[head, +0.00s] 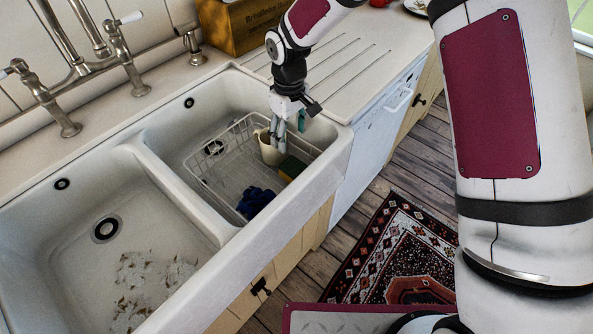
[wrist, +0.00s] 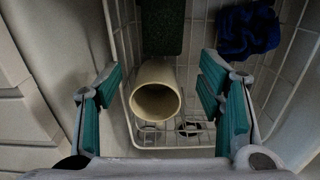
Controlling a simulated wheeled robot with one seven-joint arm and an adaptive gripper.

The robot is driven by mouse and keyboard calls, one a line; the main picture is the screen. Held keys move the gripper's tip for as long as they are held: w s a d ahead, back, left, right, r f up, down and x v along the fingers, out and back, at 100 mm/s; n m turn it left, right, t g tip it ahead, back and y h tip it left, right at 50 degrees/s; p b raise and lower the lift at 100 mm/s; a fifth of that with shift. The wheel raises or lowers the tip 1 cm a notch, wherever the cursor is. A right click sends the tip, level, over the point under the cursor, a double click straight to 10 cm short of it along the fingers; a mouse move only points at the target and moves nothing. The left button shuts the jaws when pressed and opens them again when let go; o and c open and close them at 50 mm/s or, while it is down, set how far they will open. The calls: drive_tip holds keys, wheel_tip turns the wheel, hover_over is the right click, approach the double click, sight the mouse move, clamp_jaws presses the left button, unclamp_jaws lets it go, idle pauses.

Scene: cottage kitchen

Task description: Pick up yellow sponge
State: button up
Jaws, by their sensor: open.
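The sponge (head: 292,168) lies in the wire rack inside the right-hand sink basin. A yellow edge and a dark green top show in the head view. In the wrist view its dark green face (wrist: 163,25) is at the top middle, beyond the cup. My gripper (head: 284,130) is open and points down over the rack. In the wrist view its two teal-padded fingers (wrist: 160,88) are spread left and right, with nothing held between them. The gripper is above the cup, and the sponge lies beyond the fingertips.
A cream cup (head: 270,148) stands beside the sponge; its open mouth faces the wrist camera (wrist: 157,100). A dark blue cloth (head: 256,201) lies in the wire rack (head: 213,199). The sink's front wall (head: 327,165) is close to the sponge. The left basin (head: 75,262) holds only scraps.

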sight(292, 165)
wheel_tip(292, 165, down, 8)
drive_tip(key=shift+s+r, duration=0.1)
drive_tip(key=shift+r, duration=0.1)
drive_tip(key=shift+s+d+f+p, duration=0.15)
drive_tip(key=shift+f+p, duration=0.1)
drive_tip(key=shift+f, duration=1.1)
drive_tip(key=shift+s+a+f+p, duration=0.1)
drive_tip(key=shift+f+p, duration=0.15)
drive_tip(key=shift+f, duration=1.1)
drive_tip(key=c, duration=0.5)
